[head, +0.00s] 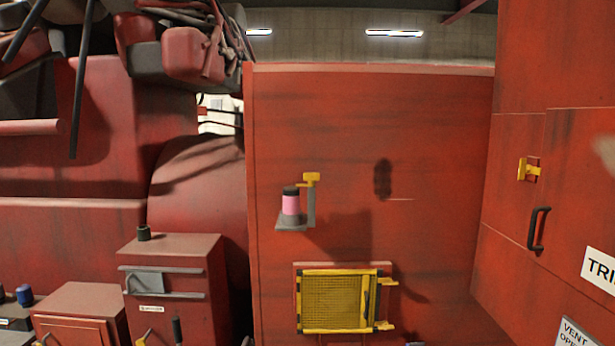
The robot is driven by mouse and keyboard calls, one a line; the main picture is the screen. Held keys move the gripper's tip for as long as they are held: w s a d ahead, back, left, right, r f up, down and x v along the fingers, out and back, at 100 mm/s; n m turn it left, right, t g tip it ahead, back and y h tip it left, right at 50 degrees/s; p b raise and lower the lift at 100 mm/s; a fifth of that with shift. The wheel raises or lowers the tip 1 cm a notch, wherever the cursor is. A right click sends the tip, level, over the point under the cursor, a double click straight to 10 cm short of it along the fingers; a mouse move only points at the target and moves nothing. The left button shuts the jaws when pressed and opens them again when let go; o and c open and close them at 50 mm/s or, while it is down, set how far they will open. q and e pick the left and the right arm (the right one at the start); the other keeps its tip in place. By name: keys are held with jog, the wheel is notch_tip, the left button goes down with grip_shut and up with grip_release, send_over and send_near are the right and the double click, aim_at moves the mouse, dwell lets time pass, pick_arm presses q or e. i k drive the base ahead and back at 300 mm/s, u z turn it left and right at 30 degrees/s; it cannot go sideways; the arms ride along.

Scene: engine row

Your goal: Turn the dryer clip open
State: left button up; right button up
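A small cylinder (291,204) with a pink body and dark cap stands upright on a grey bracket (293,225) on the red wall; it looks like the dryer. A yellow clip (311,180) sits at the top of the bracket's grey post, just right of the cap. A thin yellow part reaches from it towards the cap. I cannot tell from here exactly how the clip meets the cylinder. Neither gripper can be made out in the head view.
A yellow mesh panel (335,302) with latches is below the bracket. The red side wall at right has a yellow latch (528,169) and black handle (539,229). Red cabinets (175,290) stand at lower left. A pale blurred shape cuts the right edge.

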aim_at(311, 178)
jog(key=k, duration=0.3)
jog(key=u, duration=0.85)
jog(key=i, duration=1.55)
jog(key=z, duration=0.95)
